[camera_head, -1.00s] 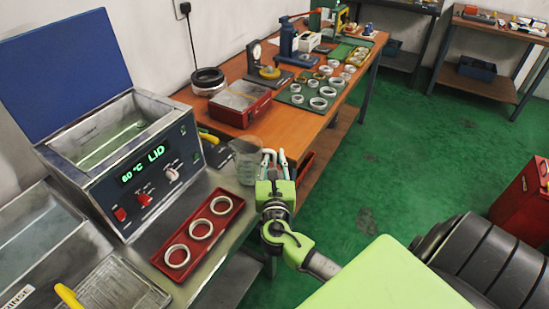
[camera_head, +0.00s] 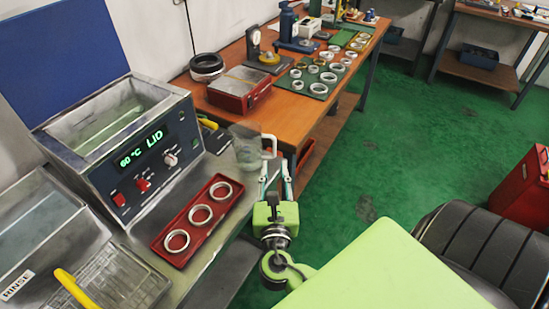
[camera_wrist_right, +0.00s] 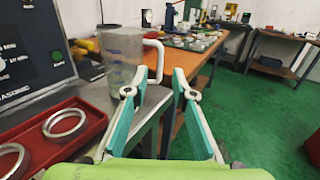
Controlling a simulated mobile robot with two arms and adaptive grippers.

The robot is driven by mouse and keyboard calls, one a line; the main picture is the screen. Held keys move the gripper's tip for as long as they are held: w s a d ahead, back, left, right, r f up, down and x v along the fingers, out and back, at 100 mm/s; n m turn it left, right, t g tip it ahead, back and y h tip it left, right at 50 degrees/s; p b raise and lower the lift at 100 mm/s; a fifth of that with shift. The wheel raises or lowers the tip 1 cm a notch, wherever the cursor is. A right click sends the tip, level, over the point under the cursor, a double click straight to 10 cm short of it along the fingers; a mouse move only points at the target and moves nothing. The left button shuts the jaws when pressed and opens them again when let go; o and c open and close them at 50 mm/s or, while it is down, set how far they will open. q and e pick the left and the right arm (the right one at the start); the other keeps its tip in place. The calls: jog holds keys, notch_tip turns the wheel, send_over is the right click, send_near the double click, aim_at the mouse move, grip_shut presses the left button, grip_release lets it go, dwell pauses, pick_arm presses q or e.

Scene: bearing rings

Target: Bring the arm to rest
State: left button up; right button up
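My right gripper (camera_head: 274,178) is in front of me, just right of the steel bench, fingers pointing away. It also shows in the right wrist view (camera_wrist_right: 160,92), its two teal-sided fingers apart with nothing between them. A clear measuring jug (camera_head: 246,150) with a white handle stands upright on the bench beyond the fingers. In the wrist view the jug (camera_wrist_right: 121,55) is behind the left finger, with a visible gap between the handle and the fingertips. My left gripper is in neither view.
A red tray (camera_head: 221,212) with three rings lies on the bench near a heated bath (camera_head: 98,185) with its blue lid raised. A wooden table (camera_head: 300,117) with rings on green mats stands beyond.

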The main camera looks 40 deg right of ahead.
jog(key=shift+s+a, duration=0.35)
jog(key=shift+s, duration=0.15)
